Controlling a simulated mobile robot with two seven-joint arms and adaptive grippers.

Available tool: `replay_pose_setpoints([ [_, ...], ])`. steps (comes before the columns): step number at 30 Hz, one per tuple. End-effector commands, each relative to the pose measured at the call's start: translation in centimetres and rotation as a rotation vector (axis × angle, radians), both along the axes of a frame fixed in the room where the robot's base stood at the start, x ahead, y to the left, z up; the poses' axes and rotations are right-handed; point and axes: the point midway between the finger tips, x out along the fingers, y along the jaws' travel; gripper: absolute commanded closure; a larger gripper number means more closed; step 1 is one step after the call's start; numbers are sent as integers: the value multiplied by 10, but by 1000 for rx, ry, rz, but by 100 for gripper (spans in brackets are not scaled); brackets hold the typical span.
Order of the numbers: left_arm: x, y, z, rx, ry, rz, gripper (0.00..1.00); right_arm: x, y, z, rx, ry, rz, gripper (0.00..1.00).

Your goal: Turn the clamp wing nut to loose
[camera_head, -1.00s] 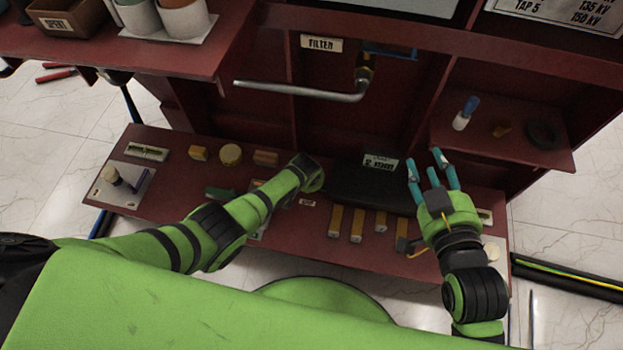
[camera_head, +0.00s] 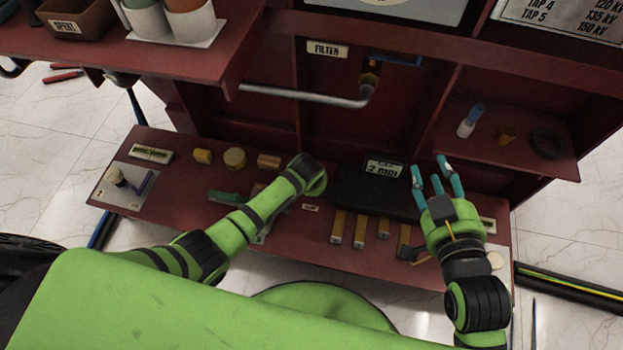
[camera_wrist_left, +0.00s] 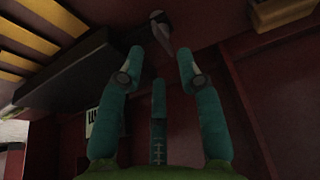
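My left arm reaches to the middle of the red lower shelf (camera_head: 290,238) in the head view; its fingers are hidden there behind the wrist. In the left wrist view my left gripper (camera_wrist_left: 160,68) is open, its teal fingers apart. A small grey, lever-like piece (camera_wrist_left: 162,32) shows just beyond the fingertips, with no visible contact; I cannot tell whether it is the clamp wing nut. No wing nut can be clearly made out in the head view. My right gripper (camera_head: 432,172) is open and empty over the shelf's right part.
A black case (camera_head: 365,192) with a "2 mm" label lies between the arms. Yellow bars (camera_head: 338,225) lie along the front. A grey pipe (camera_head: 310,96) crosses above. A small right shelf (camera_head: 505,155) holds a blue-topped bottle (camera_head: 470,120) and a black ring (camera_head: 547,143).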

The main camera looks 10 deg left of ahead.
Motion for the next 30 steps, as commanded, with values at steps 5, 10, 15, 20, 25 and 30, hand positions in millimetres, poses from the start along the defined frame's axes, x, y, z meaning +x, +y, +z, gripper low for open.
replay_pose_setpoints([
  [5, -11, 0, 25, 0, -1, -1, 64, 0, 0, 0, 0, 0, 0, 60],
  [10, -20, 0, 46, 0, 0, 0, 64, 0, 0, 0, 0, 0, 0, 60],
  [15, -25, 0, 59, 0, 0, 1, 64, 0, 0, 0, 0, 0, 0, 60],
  [20, -27, 0, 62, 1, 1, 0, 64, 0, 0, 0, 0, 0, 0, 60],
  [25, -27, 0, 62, 1, 2, 0, 64, 0, 0, 0, 0, 1, 0, 60],
  [30, -27, 0, 62, 1, 2, 0, 64, 0, 0, 0, 1, 1, 0, 60],
])
